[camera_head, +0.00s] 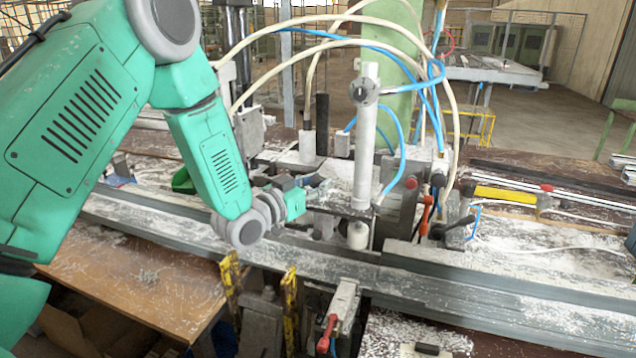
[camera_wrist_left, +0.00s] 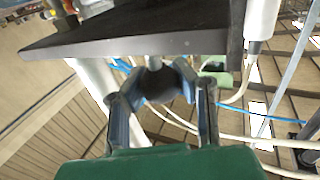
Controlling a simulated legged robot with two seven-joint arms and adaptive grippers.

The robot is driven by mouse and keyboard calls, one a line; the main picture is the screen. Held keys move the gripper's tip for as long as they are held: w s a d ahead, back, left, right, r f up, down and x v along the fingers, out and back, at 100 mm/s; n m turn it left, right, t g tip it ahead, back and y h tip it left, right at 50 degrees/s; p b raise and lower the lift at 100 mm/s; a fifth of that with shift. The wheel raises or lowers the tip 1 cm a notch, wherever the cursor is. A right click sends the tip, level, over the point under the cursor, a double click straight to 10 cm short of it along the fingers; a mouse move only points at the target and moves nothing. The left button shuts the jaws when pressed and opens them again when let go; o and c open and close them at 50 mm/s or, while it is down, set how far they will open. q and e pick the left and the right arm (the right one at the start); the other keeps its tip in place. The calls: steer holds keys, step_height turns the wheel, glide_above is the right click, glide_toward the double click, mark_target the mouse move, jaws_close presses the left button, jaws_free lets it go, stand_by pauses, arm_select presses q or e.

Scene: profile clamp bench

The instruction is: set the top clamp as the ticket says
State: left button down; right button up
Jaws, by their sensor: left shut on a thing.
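My left gripper (camera_head: 319,184) is just left of the cylinder. In the left wrist view my left gripper (camera_wrist_left: 156,78) has its blue fingers shut on a dark round knob (camera_wrist_left: 158,87). The knob hangs on a short grey stem under a dark plate (camera_wrist_left: 130,38). In the head view the knob is hard to make out. I see no readable ticket. My right gripper is not in view.
Beige and blue hoses (camera_head: 425,80) loop above and right of the clamp. A red-handled lever (camera_head: 327,334) stands at the front. Yellow-marked posts (camera_head: 290,305) stand left of it. White shavings cover the bench.

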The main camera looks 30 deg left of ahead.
arm_select(q)
steer(key=shift+s+d+f, duration=0.1)
steer(key=shift+f, duration=0.25)
steer(key=c, duration=1.2)
jaws_free()
steer(key=shift+a, duration=0.2)
steer(key=shift+r, duration=0.1)
steer(key=shift+s+a, duration=0.1)
steer(key=shift+s, duration=0.15)
steer(key=s, duration=0.3)
steer(key=s+a, duration=0.1)
steer(key=s, duration=0.7)
steer(key=shift+s+a, duration=0.1)
steer(key=shift+a, duration=0.3)
